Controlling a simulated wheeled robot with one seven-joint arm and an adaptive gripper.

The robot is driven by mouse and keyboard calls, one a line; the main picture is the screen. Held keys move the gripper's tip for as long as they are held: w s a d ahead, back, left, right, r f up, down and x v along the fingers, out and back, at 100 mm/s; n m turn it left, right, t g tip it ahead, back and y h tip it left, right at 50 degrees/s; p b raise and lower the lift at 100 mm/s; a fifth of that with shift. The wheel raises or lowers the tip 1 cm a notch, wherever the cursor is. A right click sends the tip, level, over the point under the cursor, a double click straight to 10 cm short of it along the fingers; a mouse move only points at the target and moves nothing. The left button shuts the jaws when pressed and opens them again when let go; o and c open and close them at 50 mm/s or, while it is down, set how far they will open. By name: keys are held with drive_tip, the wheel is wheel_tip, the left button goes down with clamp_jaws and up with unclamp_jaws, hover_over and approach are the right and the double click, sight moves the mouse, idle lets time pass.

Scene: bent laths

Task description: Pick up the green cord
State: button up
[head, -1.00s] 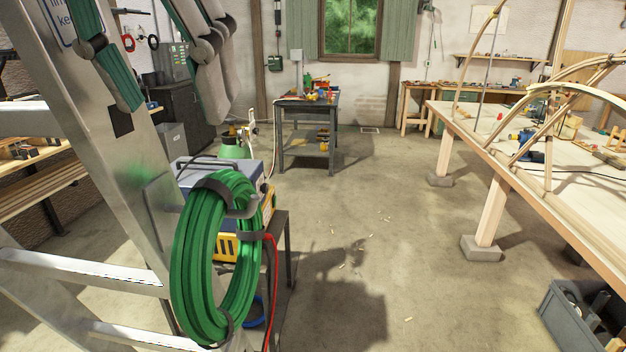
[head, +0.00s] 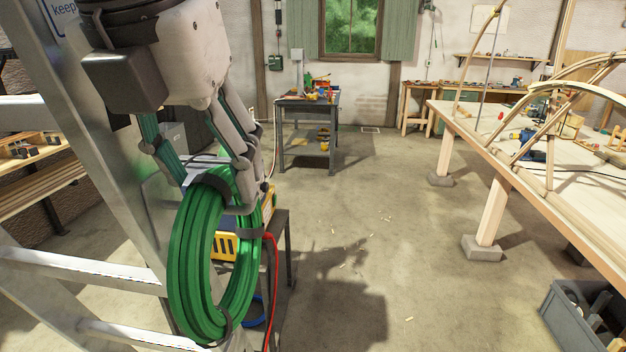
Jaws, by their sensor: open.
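The green cord (head: 190,262) is a thick coil tied with dark bands. It hangs upright on the near side of the metal ladder (head: 75,265), at lower left in the head view. My gripper (head: 212,188) reaches down from above to the top of the coil. Its fingers are open, one at the coil's upper left and one at its upper right, with the top of the coil between them. I cannot tell whether the fingers touch the cord. The hook or peg behind the coil's top is mostly hidden.
The middle floor is clear.

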drive_tip(key=shift+c, duration=0.3)
clamp_jaws()
drive_tip(key=shift+r, duration=0.1)
